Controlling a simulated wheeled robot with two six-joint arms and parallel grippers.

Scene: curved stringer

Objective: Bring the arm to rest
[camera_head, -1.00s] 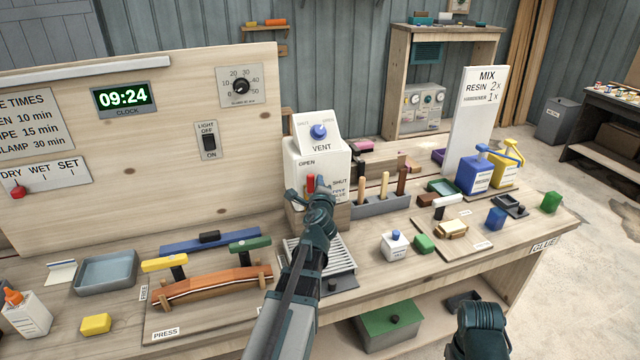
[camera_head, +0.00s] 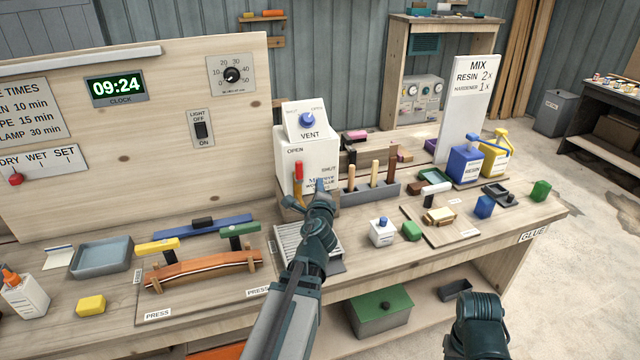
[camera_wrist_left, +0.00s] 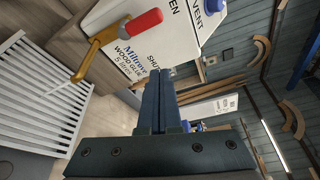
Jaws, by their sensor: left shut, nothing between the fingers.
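My left gripper (camera_head: 321,186) is shut and empty, in front of the white wood glue container (camera_head: 290,148). In the left wrist view its closed fingers (camera_wrist_left: 158,75) point toward the container's lower edge, to the right of the brass tap (camera_wrist_left: 98,45). The tap's red handle (camera_wrist_left: 145,22) also shows in the head view (camera_head: 298,170); the fingers are apart from it. A thin pale streak shows at the spout end in the wrist view. Part of my right arm shows at the bottom right of the head view; its gripper is not seen.
A slatted grate (camera_head: 292,238) lies below the tap. A rack with upright-handled tools (camera_head: 372,200) stands right of the container. A press with a curved laminated strip (camera_head: 205,267) is at the left.

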